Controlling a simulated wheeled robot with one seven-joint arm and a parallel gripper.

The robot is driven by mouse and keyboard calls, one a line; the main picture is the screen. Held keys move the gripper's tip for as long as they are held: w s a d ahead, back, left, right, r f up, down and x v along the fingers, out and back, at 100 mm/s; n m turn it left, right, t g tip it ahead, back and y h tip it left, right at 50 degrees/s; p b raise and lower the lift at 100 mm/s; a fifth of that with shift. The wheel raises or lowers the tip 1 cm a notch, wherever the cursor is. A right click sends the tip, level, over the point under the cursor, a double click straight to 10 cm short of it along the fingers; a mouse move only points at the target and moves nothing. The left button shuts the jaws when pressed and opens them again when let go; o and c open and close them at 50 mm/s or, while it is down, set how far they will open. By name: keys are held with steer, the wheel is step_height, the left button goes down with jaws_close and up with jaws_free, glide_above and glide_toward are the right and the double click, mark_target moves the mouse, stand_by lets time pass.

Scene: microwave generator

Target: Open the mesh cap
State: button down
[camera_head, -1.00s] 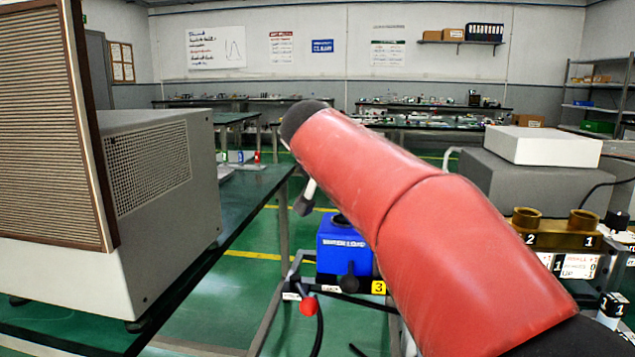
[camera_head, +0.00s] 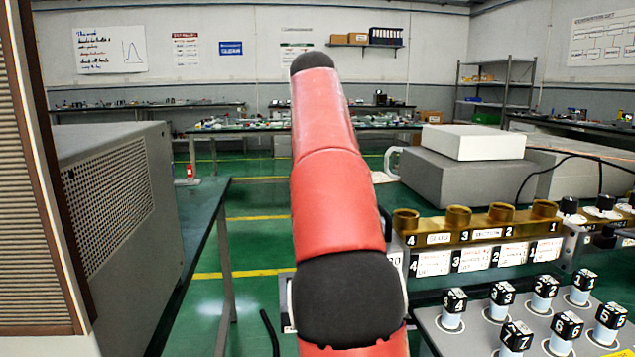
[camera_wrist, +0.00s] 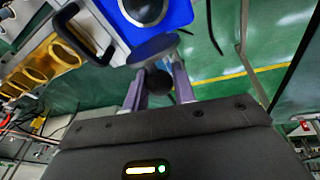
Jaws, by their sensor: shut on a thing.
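In the wrist view, my gripper (camera_wrist: 162,68) has its two fingers around a dark grey round disc (camera_wrist: 153,48), which looks like the mesh cap, though its mesh cannot be made out. A dark ball-shaped knob (camera_wrist: 158,83) shows between the fingers. Just beyond the disc is a blue box (camera_wrist: 177,14) with a round, metal-rimmed opening (camera_wrist: 146,9), apart from my fingertips. In the head view my red arm hides the gripper and the blue box.
Brass numbered fittings (camera_head: 458,217) stand on a rail at right, with numbered black-topped bottles (camera_head: 546,287) in front. Grey boxes (camera_head: 450,182) stand behind. A large perforated cabinet (camera_head: 115,200) fills the left. Green floor (camera_head: 250,240) is open between.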

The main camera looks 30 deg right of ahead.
steer(key=shift+w+f, duration=0.1)
steer(key=shift+w, duration=0.05)
stand_by(0.3)
steer(key=c, duration=1.2)
jaws_free()
